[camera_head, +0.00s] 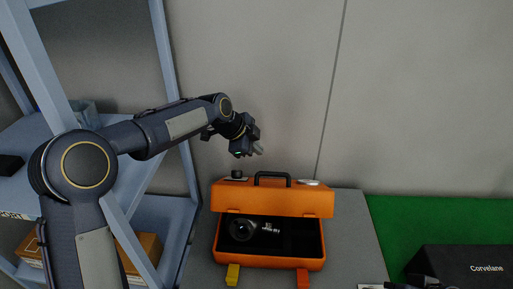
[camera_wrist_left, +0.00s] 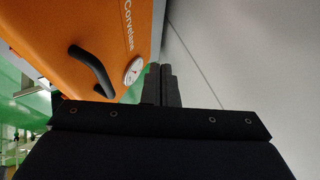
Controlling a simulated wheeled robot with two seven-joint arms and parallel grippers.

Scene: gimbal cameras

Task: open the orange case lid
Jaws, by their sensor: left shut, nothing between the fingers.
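The orange case (camera_head: 318,238) stands on a grey surface, and its lid (camera_head: 230,199) is raised, tilted up at the back. A black handle (camera_head: 272,175) shows along the lid's upper edge. A dark camera-like item (camera_head: 243,228) lies in the dark interior. My left gripper (camera_head: 259,150) is above and behind the lid, near the wall, apart from the lid as seen from the head. In the left wrist view its fingers (camera_wrist_left: 161,85) are shut and empty, beside the orange lid (camera_wrist_left: 60,25) with its black handle and a round gauge-like disc. My right gripper is not clearly in view.
A yellow latch (camera_head: 232,274) and an orange latch (camera_head: 303,278) hang at the case front. A blue-grey shelf (camera_head: 178,120) stands at left. A black box (camera_head: 460,262) sits on a green surface at right. A plain wall (camera_head: 420,90) is close behind.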

